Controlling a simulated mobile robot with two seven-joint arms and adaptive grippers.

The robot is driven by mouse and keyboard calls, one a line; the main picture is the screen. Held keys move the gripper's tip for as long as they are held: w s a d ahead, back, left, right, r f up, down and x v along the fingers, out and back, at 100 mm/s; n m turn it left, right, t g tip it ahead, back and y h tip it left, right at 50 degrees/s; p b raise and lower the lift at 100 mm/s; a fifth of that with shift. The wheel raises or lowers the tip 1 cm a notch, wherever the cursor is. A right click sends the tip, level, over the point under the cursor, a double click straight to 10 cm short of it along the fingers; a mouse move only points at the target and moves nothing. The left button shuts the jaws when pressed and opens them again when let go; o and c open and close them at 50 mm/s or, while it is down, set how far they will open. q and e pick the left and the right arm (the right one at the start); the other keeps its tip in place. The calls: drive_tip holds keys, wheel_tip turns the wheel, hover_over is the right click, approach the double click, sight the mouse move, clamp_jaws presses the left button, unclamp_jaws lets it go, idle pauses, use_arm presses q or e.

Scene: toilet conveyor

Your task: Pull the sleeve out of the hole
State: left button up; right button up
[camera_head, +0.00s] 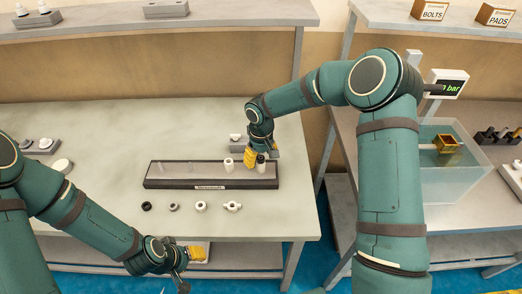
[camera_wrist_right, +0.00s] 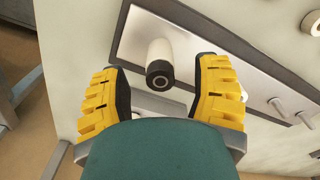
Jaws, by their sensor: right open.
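A white sleeve with a dark top (camera_head: 261,165) stands upright on the dark-rimmed grey board (camera_head: 205,168). In the right wrist view the same sleeve (camera_wrist_right: 160,58) shows its dark ringed end (camera_wrist_right: 160,79). My right gripper (camera_head: 260,157) is open, with its yellow fingers on either side of the sleeve; it shows from close in the right wrist view (camera_wrist_right: 158,82). Gaps show between sleeve and fingers there. The hole is hidden beneath the sleeve. My left gripper (camera_head: 190,256) is low by the table's front edge, away from the board; its opening is unclear.
Another white cylinder (camera_head: 228,165) stands on the board, left of the right gripper. Several loose rings and fittings (camera_head: 200,206) lie in front. A grey block (camera_head: 240,142) sits behind. A clear water tank (camera_head: 445,170) stands right. The table's left part is mostly free.

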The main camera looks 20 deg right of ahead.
sight(261, 158)
drive_tip(key=shift+f, duration=0.15)
clamp_jaws()
idle(0.5)
drive_tip(key=shift+r+p, duration=0.35)
drive_tip(key=shift+r, duration=0.45)
idle(1.1)
drive_tip(key=shift+r+p, duration=1.15)
drive_tip(key=shift+r, duration=1)
